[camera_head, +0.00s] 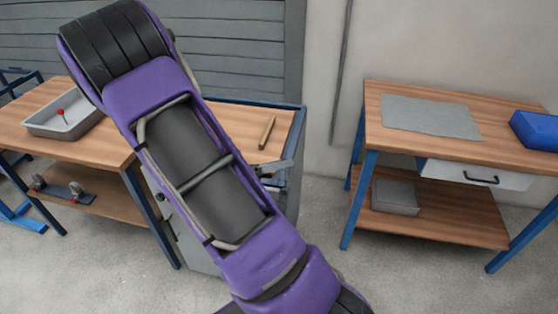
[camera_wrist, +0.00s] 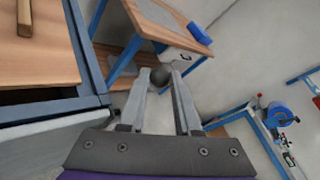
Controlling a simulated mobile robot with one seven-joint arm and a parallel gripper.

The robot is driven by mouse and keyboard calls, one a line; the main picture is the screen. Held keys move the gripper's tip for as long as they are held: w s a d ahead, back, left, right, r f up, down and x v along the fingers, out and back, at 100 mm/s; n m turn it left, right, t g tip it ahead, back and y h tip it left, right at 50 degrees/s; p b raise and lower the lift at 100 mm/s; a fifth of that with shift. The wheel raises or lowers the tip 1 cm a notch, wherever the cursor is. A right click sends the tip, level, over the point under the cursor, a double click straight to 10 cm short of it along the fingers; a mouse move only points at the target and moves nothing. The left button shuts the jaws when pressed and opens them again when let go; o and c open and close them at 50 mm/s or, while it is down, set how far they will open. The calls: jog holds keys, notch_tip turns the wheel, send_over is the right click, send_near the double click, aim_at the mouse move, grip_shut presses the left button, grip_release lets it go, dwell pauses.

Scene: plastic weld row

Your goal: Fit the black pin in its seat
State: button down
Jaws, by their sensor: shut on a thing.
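My gripper (camera_wrist: 160,76) is in the wrist view, its two grey fingers closed on a small dark round thing. This looks like the head of the black pin (camera_wrist: 158,75); the rest of it cannot be made out. The gripper is in the air over the floor, beside the edge of a wood-topped bench. I cannot make out a seat for the pin in either view. My purple arm covers much of the middle of the head view.
The left bench (camera_head: 100,146) bears a grey tray (camera_head: 88,123) with a red-headed thing, and a wooden bar (camera_head: 267,132). The right bench (camera_head: 362,125) bears a grey mat (camera_head: 430,117) and blue box (camera_head: 535,130). Bare floor lies between. Another blue-framed bench holds a blue device (camera_wrist: 279,115).

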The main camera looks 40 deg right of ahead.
jog(key=f+b, duration=0.2)
jog(key=b, duration=0.1)
jog(key=f+b, duration=0.2)
jog(key=shift+w+d+f, duration=0.1)
jog(key=shift+w, duration=0.15)
jog(key=shift+p, duration=0.6)
dwell(1.1)
jog(key=shift+f, duration=0.1)
dwell(0.4)
jog(key=shift+f+b, duration=0.6)
jog(key=shift+f, duration=0.35)
jog(key=shift+f, duration=0.15)
dwell(0.5)
jog(key=shift+f+b, duration=0.35)
jog(key=shift+f, duration=0.5)
jog(key=shift+f, duration=0.45)
dwell(1.2)
